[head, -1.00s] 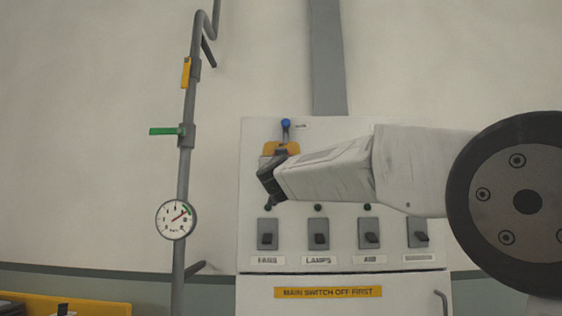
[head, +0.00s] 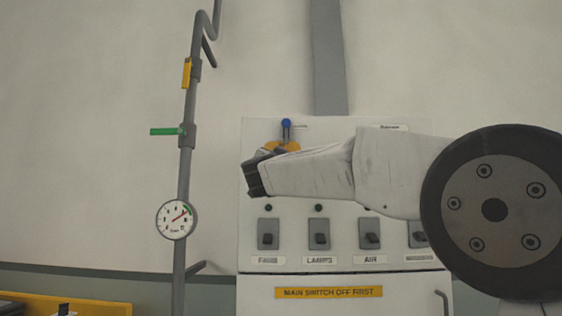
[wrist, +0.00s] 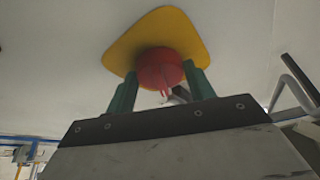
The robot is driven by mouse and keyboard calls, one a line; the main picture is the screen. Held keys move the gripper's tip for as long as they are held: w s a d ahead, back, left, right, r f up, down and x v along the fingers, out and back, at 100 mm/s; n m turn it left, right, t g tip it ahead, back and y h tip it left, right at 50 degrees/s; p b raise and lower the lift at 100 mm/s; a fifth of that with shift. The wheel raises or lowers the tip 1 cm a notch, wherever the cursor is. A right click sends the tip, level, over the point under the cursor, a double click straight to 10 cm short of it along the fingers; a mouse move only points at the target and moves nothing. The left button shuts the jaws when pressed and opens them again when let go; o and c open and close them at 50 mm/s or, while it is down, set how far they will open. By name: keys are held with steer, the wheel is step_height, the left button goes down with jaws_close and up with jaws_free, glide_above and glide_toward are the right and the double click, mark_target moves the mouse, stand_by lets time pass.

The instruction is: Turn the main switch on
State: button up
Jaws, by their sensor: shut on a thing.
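The main switch is a red knob (wrist: 160,67) on a yellow plate (wrist: 190,35), seen in the wrist view. The plate's upper part (head: 283,146) shows on the panel in the head view, and my gripper hides the knob there. My gripper (wrist: 161,88) has its two green fingers on either side of the red knob and is shut on it. In the head view my gripper (head: 254,178) is tilted in front of the panel, just below the plate. The knob's exact turn angle is hard to tell.
The white panel (head: 343,262) carries several small switches with labels such as FANS, LAMPS and AIR. A blue-tipped part (head: 286,124) stands above the yellow plate. To the left runs a grey pipe (head: 184,160) with a gauge (head: 177,219), a green lever (head: 166,131) and a yellow lever (head: 187,73).

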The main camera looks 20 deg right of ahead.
steer(key=m+g, duration=0.1)
steer(key=m, duration=0.1)
steer(key=m+g+h, duration=0.1)
steer(key=m, duration=0.4)
steer(key=shift+w+a+r+g+h, duration=0.1)
steer(key=shift+a+g+h, duration=0.15)
steer(key=shift+g+h, duration=0.15)
steer(key=m+g, duration=0.1)
steer(key=m, duration=0.2)
steer(key=m+g, duration=0.1)
steer(key=m, duration=0.2)
steer(key=shift+r, duration=0.2)
steer(key=shift+m, duration=0.4)
steer(key=o, duration=0.9)
steer(key=shift+o, duration=0.2)
steer(key=shift+a, duration=0.1)
steer(key=v, duration=0.7)
steer(key=shift+s+a+r, duration=0.15)
steer(key=shift+s+a, duration=0.05)
steer(key=shift+s, duration=0.1)
